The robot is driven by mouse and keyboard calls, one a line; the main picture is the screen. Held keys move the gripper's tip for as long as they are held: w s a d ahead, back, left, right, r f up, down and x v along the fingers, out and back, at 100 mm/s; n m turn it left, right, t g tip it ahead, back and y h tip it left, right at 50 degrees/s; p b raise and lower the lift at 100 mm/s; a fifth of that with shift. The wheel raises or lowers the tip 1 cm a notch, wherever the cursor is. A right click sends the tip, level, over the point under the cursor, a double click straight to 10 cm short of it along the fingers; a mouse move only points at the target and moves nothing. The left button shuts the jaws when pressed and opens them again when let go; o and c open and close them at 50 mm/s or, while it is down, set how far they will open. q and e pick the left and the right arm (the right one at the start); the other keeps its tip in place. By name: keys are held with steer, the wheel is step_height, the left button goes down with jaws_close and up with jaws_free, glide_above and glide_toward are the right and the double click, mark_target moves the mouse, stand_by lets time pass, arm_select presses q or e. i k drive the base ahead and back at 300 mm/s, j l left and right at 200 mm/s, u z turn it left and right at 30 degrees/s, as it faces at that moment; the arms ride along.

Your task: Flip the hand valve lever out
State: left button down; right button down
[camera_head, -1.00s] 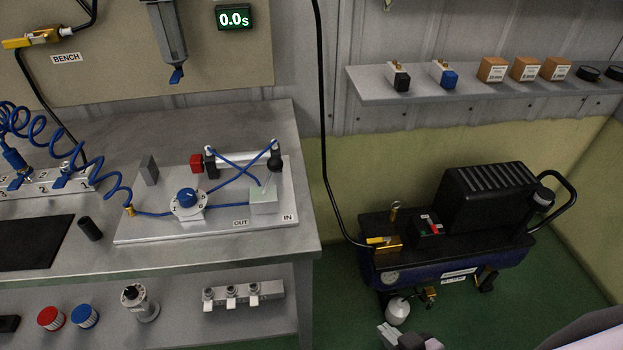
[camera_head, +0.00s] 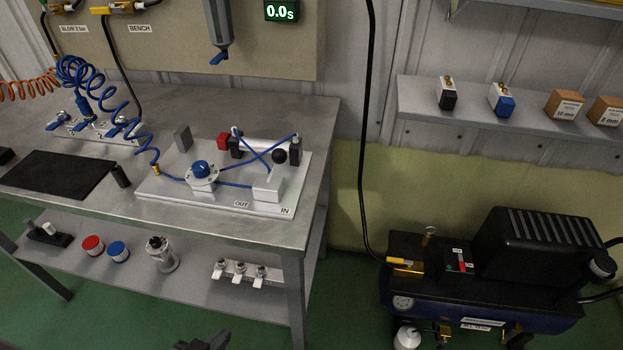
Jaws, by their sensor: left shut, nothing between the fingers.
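The hand valve is a pale grey block (camera_head: 268,187) on the front right of the white plate (camera_head: 222,204), behind the OUT and IN labels. A black ball knob (camera_head: 279,157) shows just above the block, in front of the cylinder's dark end cap; it appears to top the valve's lever. Its rod is too small to make out clearly, so its tilt is hard to judge. My left gripper (camera_head: 205,342) is shut and empty at the bottom edge, mostly cut off, below and in front of the bench, well apart from the valve. My right gripper is out of view.
A blue-knobbed regulator (camera_head: 202,174) and blue tubes crowd the plate left of the valve. The steel bench (camera_head: 120,206) has a lower shelf with parts. A compressor (camera_head: 478,310) stands on the floor at right, and a black hose (camera_head: 364,150) hangs right of the bench.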

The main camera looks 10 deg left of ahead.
mark_target(278, 156)
steer(key=l, duration=1.35)
